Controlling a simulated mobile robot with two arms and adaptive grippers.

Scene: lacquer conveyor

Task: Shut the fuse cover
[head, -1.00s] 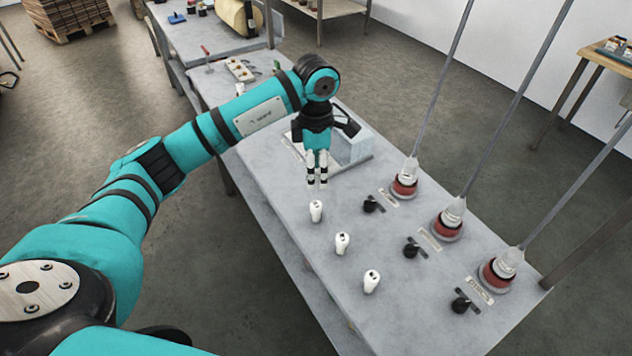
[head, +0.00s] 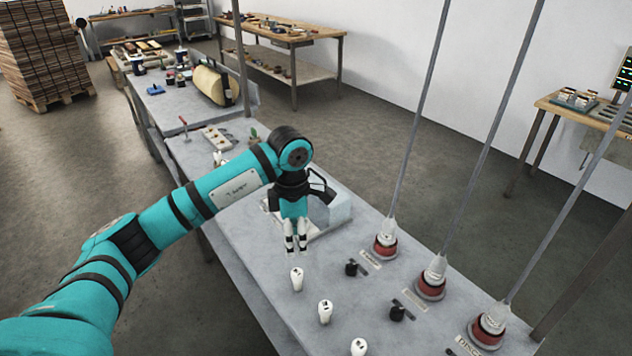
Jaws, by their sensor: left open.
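My left gripper (head: 296,248) points down over the grey bench (head: 262,268), its white-tipped fingers open and empty. Behind it is a pale grey box-like piece (head: 338,208) on a light tray or frame (head: 318,232), partly hidden by the gripper and arm. It may be the fuse cover, but I cannot tell its hinge or whether it is open. White cylindrical pieces stand in front of the gripper, the nearest (head: 297,279) just below the fingertips in the picture. My right gripper is not in view.
A fuse-like block (head: 214,139) and a red-handled tool (head: 183,124) lie farther back. Other tables stand behind.

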